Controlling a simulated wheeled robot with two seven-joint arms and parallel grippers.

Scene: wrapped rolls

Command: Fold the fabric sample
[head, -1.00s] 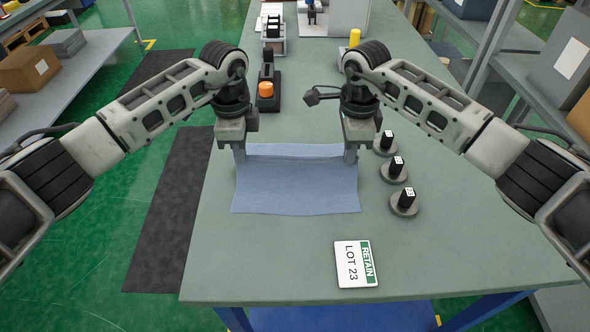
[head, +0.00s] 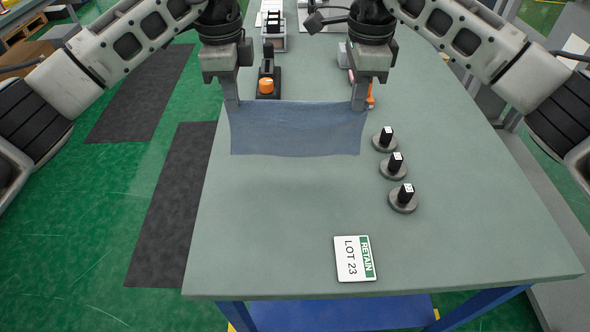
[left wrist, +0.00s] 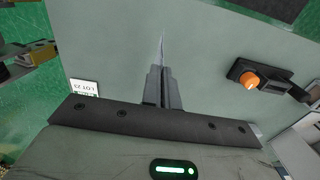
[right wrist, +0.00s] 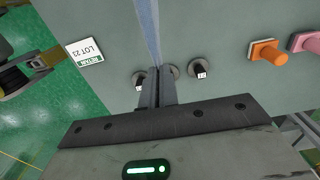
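The blue fabric sample (head: 296,130) hangs between my two grippers in the head view, held by its two upper corners and spread wide. It appears lifted off the table. My left gripper (head: 232,103) is shut on the upper left corner, and the fabric shows edge-on in the left wrist view (left wrist: 161,50). My right gripper (head: 359,103) is shut on the upper right corner, and the fabric runs out from the fingers in the right wrist view (right wrist: 149,30). I cannot tell whether the lower edge touches the table (head: 270,255).
Several round weights with black knobs, such as this one (head: 403,198), stand right of the fabric. A "RETAIN LOT 23" card (head: 354,259) lies near the front edge. A black device with an orange knob (head: 267,85) stands behind. The front middle of the table is clear.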

